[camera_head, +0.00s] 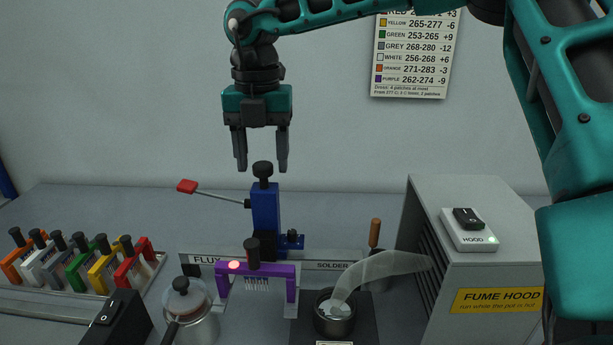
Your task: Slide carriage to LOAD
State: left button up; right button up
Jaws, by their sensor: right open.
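A blue upright carriage (265,215) with a black knob (263,169) on top stands behind a pale rail strip (335,266). The strip reads FLUX at left and SOLDER at right; the carriage stands between these words. I see no LOAD label. A thin lever with a red end (187,186) sticks out to the carriage's left. My right gripper (262,168) is open and empty, pointing down, its fingers on either side of the knob in the picture. I cannot tell whether they touch it. My left gripper is not in view.
A purple comb frame (270,270) stands before the carriage. A lidded pot (190,310) is left of it, a steaming solder pot (333,315) to the right. Coloured combs (80,262) fill the left rack. The grey fume hood (480,215) blocks the right.

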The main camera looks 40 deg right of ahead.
jog(key=shift+r+p, duration=1.35)
jog(key=shift+r, duration=0.9)
jog(key=shift+f, duration=0.1)
